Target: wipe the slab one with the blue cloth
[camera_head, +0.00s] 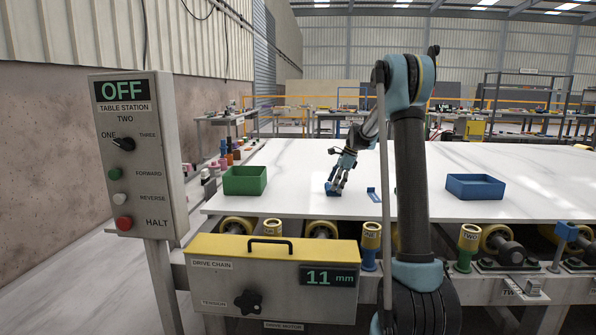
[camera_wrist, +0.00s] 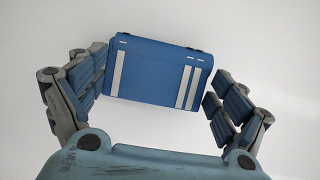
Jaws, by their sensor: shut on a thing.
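The white stone slab (camera_head: 290,170) spans the table in the camera_head view, and its pale surface fills the back of the wrist view. My gripper (camera_head: 338,184) is low over the middle of the slab. It is shut on the blue cloth (camera_head: 332,190), which lies at or just above the slab surface; I cannot tell if it touches. In the wrist view the cloth (camera_wrist: 150,75) is a blue block-like pad with white stripes, slightly tilted between the two fingers. The cloth's underside is hidden.
A green bin (camera_head: 245,180) stands at the slab's left and a blue tray (camera_head: 475,187) at its right. A small blue piece (camera_head: 373,194) lies right of my gripper. A control box (camera_head: 128,150) reading OFF stands at front left. Open slab lies behind my gripper.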

